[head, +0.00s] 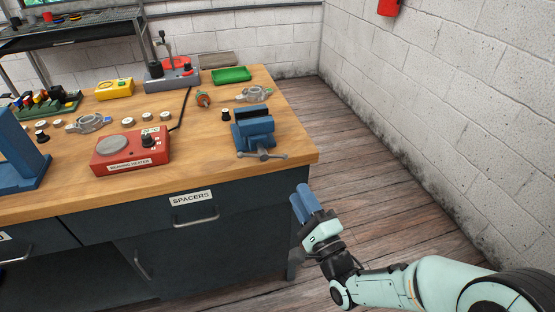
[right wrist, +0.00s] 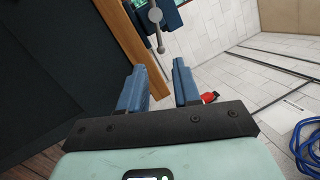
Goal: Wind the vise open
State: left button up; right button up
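The blue vise (head: 254,129) sits on the wooden bench near its right front corner. Its grey handle bar (head: 262,156) faces the front edge. In the right wrist view the vise (right wrist: 170,12) shows at the top, with its handle (right wrist: 157,22) hanging beside the bench edge. My right gripper (head: 305,203) is in front of the bench, below and to the right of the vise, and touches nothing. In the right wrist view its two blue fingers (right wrist: 160,85) stand apart with nothing between them. My left gripper is not in view.
A red bearing heater (head: 130,150) stands left of the vise on the bench (head: 215,150). A metal housing (head: 254,94) and a green tray (head: 231,75) lie behind it. The floor right of the bench is clear up to the white brick wall (head: 440,90).

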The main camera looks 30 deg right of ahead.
aim_at(279, 156)
jog(key=x, duration=1.3)
jog(key=shift+b, duration=0.3)
jog(key=shift+f, duration=0.1)
grip_shut()
